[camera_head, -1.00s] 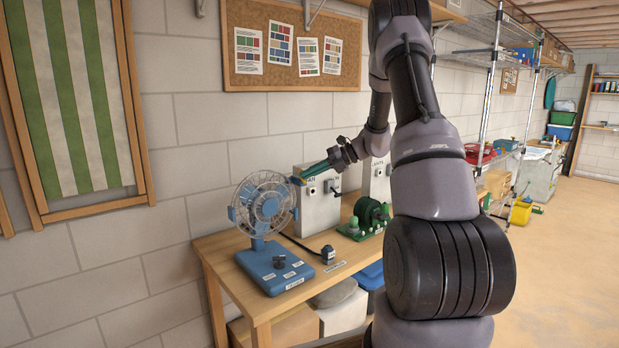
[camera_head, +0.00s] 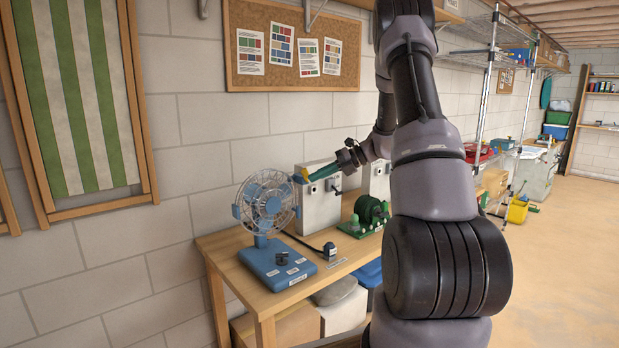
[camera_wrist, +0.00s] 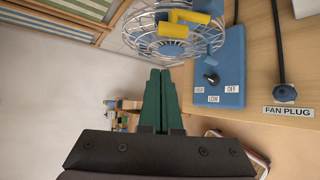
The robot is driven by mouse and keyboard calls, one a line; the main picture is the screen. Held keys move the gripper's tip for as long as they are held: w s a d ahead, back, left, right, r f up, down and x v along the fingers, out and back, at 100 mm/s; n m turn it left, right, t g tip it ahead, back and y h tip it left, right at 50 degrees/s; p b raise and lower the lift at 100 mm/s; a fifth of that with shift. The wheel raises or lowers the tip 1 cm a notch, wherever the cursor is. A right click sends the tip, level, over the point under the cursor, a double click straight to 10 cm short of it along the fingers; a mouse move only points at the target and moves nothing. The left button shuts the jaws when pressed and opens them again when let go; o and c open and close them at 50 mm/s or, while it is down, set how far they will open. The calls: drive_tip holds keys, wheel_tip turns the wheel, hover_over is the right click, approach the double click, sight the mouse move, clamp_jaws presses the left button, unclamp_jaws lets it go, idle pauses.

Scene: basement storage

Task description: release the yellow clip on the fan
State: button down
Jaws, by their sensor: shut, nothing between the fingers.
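The blue fan (camera_head: 265,205) stands on the wooden bench, its round wire cage facing my gripper. The yellow clip (camera_head: 304,174) shows at the cage's upper right in the head view. In the wrist view the clip (camera_wrist: 173,29) appears as yellow pieces at the cage (camera_wrist: 150,42), ahead of my fingers. My gripper (camera_head: 316,172) has green fingers, shut and empty, pointing left towards the fan. In the wrist view the fingertips (camera_wrist: 160,72) lie below the clip in the picture, with a visible gap. The head view cannot settle their depth gap.
The fan's blue base (camera_wrist: 220,70) carries a dark knob and labels. A plug labelled FAN PLUG (camera_wrist: 285,93) sits beside it on the bench (camera_head: 228,262). White boxes (camera_head: 318,205) and a green device (camera_head: 370,212) stand right of the fan. A block wall is behind.

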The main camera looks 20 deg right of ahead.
drive_tip(key=v, duration=0.7)
drive_tip(key=shift+d, duration=0.15)
drive_tip(key=s+a+r+n+g+h, duration=0.2)
drive_tip(key=s+a+r+n+h, duration=0.3)
drive_tip(key=s+a+r+n, duration=0.85)
drive_tip(key=s+a+r+n+t+h, duration=0.1)
drive_tip(key=s+n+t+h, duration=0.3)
drive_tip(key=s+n, duration=1.2)
drive_tip(key=shift+s+a+r+n+h, duration=0.2)
drive_tip(key=shift+a+r+n+h, duration=0.15)
drive_tip(key=shift+n, duration=0.9)
